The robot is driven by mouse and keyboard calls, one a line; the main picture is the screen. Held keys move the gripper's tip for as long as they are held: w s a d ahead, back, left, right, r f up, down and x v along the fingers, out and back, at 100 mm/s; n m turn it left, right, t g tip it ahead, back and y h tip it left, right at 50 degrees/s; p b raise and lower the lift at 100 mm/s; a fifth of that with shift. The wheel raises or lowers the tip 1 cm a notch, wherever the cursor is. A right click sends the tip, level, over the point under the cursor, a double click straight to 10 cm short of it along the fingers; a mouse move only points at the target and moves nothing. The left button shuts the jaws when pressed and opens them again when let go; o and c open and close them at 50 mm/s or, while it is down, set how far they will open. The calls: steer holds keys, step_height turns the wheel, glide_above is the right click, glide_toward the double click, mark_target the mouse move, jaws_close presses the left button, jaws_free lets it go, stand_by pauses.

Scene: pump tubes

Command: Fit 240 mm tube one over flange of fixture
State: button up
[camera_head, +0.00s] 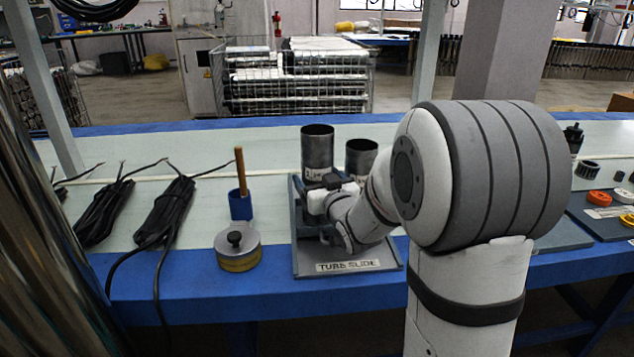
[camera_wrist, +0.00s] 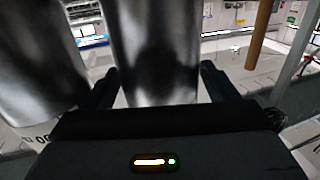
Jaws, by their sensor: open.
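Two grey metal tubes stand upright at the back of the tube slide fixture, a grey board (camera_head: 348,267) lettered "TUBE SLIDE". The left tube (camera_head: 317,150) looks taller than the right tube (camera_head: 361,157). Their labels are too small to read surely, so I cannot tell which is tube one. My gripper (camera_head: 328,194) is low in front of the left tube. In the wrist view a tube (camera_wrist: 155,55) stands between my open fingers, with a gap at the right finger; it seems to be the left tube. Another tube (camera_wrist: 35,60) is beside it. The flange is hidden.
A blue holder (camera_head: 240,205) with a wooden stick (camera_head: 240,170) and a round knobbed tin (camera_head: 237,252) stand left of the board. Black cable bundles (camera_head: 165,212) lie further left. Small parts, including orange rings (camera_head: 599,198), are at the right. My arm hides the table's middle right.

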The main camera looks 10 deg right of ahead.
steer(key=shift+w, duration=0.2)
steer(key=shift+r, duration=0.1)
steer(key=c, duration=1.1)
steer(key=shift+c, duration=0.2)
steer(key=shift+r, duration=0.1)
step_height(320, 180, up, 18)
steer(key=p, duration=0.7)
glide_above(317, 140)
steer(key=w+d, duration=0.1)
steer(key=w, duration=0.2)
steer(key=shift+w, duration=0.2)
steer(key=shift+s, duration=0.1)
